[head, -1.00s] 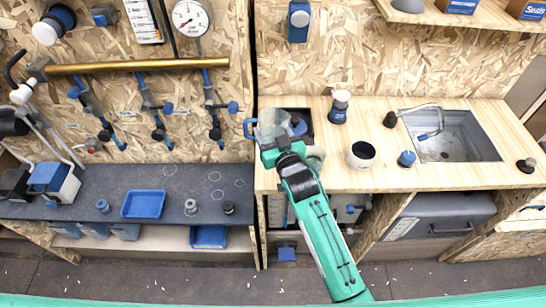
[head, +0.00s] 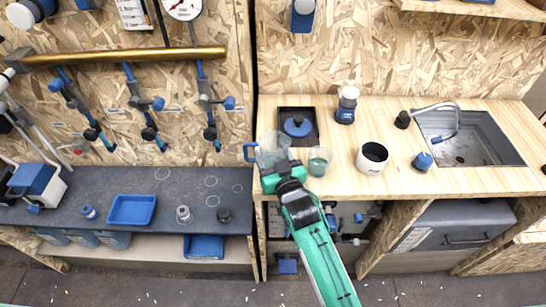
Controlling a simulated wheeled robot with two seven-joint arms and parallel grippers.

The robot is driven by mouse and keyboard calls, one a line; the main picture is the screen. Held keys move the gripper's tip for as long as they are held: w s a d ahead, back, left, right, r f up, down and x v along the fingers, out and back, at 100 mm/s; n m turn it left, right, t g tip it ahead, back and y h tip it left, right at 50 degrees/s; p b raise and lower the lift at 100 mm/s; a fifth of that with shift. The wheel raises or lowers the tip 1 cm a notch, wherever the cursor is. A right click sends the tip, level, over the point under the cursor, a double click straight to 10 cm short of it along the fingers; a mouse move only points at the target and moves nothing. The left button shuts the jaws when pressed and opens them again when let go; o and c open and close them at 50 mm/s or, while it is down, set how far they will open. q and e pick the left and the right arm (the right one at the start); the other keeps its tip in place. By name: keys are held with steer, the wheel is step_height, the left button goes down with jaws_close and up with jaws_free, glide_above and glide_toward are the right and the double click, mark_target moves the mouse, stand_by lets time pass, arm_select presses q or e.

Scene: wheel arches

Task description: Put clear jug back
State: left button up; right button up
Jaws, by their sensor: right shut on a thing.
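The clear jug (head: 270,148) has see-through walls and a blue handle on its left side. It is at the front left of the wooden counter (head: 345,183). My right gripper (head: 284,172) is shut on the jug from the front, and the gripper hides part of the jug's lower side. I cannot tell whether the jug's base touches the counter. My left gripper is not in view.
A clear cup with green contents (head: 319,161) stands close to the right of the jug. Behind are a dark square plate with a blue lid (head: 298,126) and a blue-white jar (head: 347,104). A white cup (head: 371,158), blue knob (head: 422,161) and sink (head: 470,138) lie right.

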steer(key=shift+s+r, duration=0.1)
steer(key=shift+s, duration=0.05)
steer(key=o, duration=0.6)
steer(key=shift+f, duration=0.2)
steer(key=o, duration=0.4)
steer(key=shift+o, duration=0.2)
steer(key=shift+r, duration=0.15)
